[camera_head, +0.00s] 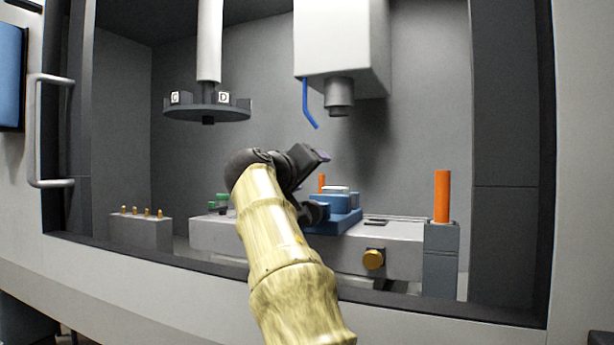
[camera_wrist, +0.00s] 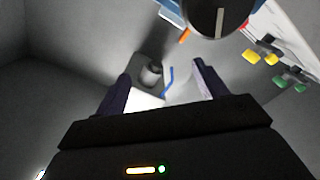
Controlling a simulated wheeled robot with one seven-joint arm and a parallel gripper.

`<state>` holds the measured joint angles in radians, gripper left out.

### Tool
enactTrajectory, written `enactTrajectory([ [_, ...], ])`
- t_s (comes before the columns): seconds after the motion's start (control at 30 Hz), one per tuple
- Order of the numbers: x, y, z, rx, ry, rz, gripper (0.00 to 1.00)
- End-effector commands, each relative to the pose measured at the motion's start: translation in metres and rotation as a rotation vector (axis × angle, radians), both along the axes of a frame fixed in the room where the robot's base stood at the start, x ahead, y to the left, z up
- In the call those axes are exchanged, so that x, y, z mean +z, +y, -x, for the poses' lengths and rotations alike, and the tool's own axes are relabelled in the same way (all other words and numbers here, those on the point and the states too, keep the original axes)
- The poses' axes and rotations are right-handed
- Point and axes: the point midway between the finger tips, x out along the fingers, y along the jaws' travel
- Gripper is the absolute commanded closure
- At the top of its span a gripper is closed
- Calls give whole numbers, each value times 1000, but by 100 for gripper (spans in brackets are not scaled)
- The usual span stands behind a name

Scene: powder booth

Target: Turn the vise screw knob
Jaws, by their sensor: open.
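The blue vise (camera_head: 340,212) sits on the grey machine table, partly hidden by my arm. A dark round knob (camera_head: 315,212) shows at its left side. In the wrist view a large dark disc with a pale bar (camera_wrist: 219,12), which looks like this knob, is cut off by the top edge. My gripper (camera_head: 318,156) is above and slightly left of the vise, apart from it. In the wrist view its two dark fingers (camera_wrist: 162,75) are spread, with nothing held between them.
The spindle (camera_head: 340,95) and blue nozzle (camera_head: 310,103) hang above the vise. A tool carousel (camera_head: 208,112) hangs at left. A gold knob (camera_head: 373,259) is on the table front (camera_head: 335,257). An orange cylinder (camera_head: 442,196) stands at right. The enclosure's front sill (camera_head: 420,306) crosses below.

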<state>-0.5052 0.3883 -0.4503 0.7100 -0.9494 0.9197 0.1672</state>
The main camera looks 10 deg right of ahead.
Motion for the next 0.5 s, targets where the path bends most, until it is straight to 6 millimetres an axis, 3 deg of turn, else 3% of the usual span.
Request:
enactTrajectory([
  [0.1, 12, 0, 0, 0, 0, 0, 28],
  [0.5, 12, 0, 0, 1, 1, 0, 28],
])
